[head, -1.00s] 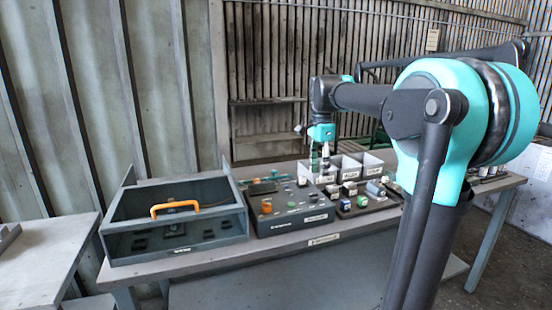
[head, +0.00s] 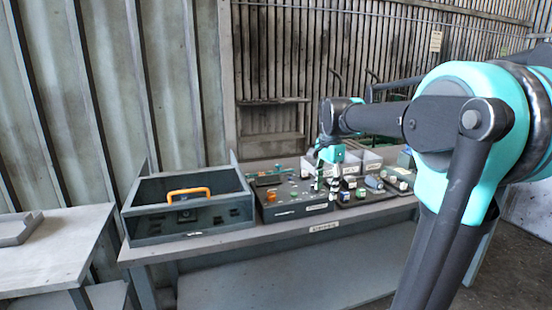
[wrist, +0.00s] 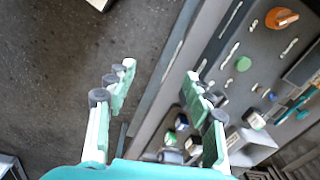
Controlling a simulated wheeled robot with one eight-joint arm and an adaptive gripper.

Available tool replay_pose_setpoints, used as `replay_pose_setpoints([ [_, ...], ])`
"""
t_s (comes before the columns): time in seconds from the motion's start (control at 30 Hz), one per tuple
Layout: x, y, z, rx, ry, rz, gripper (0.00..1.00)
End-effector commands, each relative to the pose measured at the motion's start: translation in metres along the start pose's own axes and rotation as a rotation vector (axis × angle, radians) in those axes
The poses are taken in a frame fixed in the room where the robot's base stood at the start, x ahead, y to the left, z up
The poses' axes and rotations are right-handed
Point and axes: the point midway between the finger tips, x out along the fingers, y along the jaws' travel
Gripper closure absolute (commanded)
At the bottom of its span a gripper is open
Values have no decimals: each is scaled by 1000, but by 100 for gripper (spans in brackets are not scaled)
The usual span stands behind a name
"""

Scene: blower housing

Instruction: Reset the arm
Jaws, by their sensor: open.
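My gripper (head: 327,178) hangs over the right part of the workbench in the head view, beside the dark control panel (head: 290,211). In the wrist view my gripper (wrist: 160,78) has its two pale green fingers spread well apart with nothing between them. The same panel fills the upper right there, with an orange knob (wrist: 282,18) and a green button (wrist: 243,63). The fingers partly cover the small parts beside the panel. Whether the fingertips touch anything cannot be told.
A grey open box (head: 188,233) with an orange handle (head: 188,194) stands left on the workbench (head: 260,243). Light bins (head: 371,160) and several small blocks are near the gripper. A side table (head: 50,250) is at far left. Dark floor (wrist: 60,70) shows in the wrist view.

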Motion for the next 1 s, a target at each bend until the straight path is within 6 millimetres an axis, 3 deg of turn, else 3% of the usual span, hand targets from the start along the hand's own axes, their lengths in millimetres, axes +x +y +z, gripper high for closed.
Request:
replay_pose_setpoints([
  [0.27,64,43,11,-267,44,-67,48],
  [0.37,98,70,20,-416,77,-97,48],
  [0.5,155,123,39,-678,151,-140,48],
  [0.6,187,157,53,-840,203,-157,48],
  [0.8,221,196,70,-1028,272,-166,48],
  [1.0,226,201,72,-1063,284,-166,48],
])
